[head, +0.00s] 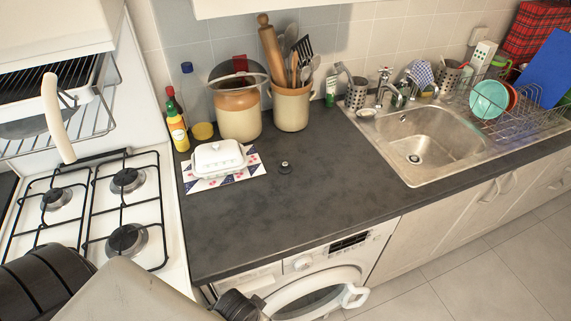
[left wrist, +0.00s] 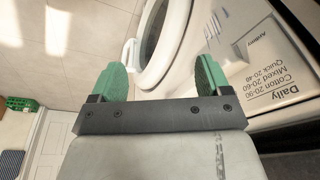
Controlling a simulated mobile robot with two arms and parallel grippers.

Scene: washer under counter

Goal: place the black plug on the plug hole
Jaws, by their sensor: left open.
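The black plug (head: 285,168) sits on the dark countertop (head: 330,205), right of the white butter dish, in the head view. The plug hole (head: 414,158) is in the bottom of the metal sink (head: 432,133) at the right. My left gripper is open and empty in the left wrist view (left wrist: 160,79), with green finger pads apart, in front of the washing machine. In the head view my left arm comes in at the lower left, and its fingers cannot be made out. My right gripper is in neither view.
A white butter dish (head: 219,158) stands on a patterned cloth. A gas hob (head: 90,210) is at the left. Utensil pots (head: 291,105) stand at the back. The counter between plug and sink is clear.

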